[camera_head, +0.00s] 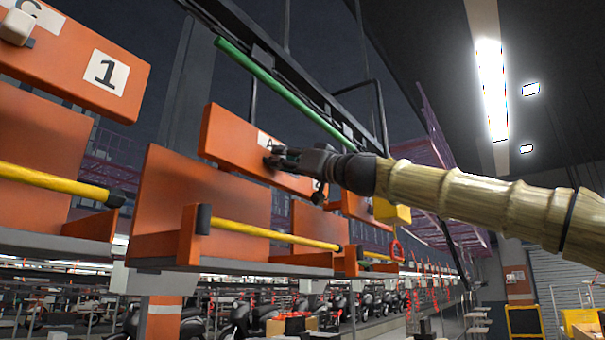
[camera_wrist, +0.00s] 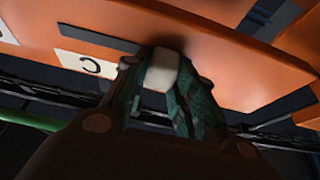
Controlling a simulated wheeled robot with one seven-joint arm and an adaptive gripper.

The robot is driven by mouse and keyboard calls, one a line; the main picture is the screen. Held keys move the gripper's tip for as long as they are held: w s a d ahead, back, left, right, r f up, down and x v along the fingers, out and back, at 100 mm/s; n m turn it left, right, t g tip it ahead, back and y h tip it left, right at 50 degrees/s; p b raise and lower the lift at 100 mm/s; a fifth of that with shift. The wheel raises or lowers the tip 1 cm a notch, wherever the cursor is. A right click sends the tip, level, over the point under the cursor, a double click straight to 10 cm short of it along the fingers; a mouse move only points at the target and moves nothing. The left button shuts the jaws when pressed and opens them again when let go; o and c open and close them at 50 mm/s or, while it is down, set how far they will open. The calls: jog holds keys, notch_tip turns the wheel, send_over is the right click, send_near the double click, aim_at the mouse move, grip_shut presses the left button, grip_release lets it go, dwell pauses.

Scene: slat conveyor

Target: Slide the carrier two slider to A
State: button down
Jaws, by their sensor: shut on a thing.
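In the wrist view my gripper (camera_wrist: 160,82) is shut on the pale slider knob (camera_wrist: 160,68). A dark slot (camera_wrist: 100,38) runs left from the knob, beside an upside-down C label (camera_wrist: 88,65). The fingers hide part of the slot; I cannot tell whether the knob is level with A.
Another carrier with a board marked 1 (camera_head: 107,72) hangs at left, with its own white slider (camera_head: 15,28). Yellow bars (camera_head: 265,232) cross the trays below. A green rail (camera_head: 290,95) runs overhead. A yellow box (camera_head: 391,212) hangs beneath my arm.

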jog(key=shift+s+r, duration=0.5)
jog(key=shift+s, duration=0.05)
jog(key=c, duration=1.5)
grip_release()
jog(key=o, duration=0.3)
jog(key=shift+s, duration=0.15)
jog(key=shift+o, duration=0.2)
jog(key=shift+s+r, duration=0.1)
jog(key=shift+s, duration=0.15)
jog(key=v, duration=1.2)
jog(key=shift+w+f, duration=0.2)
jog(key=shift+f, duration=0.05)
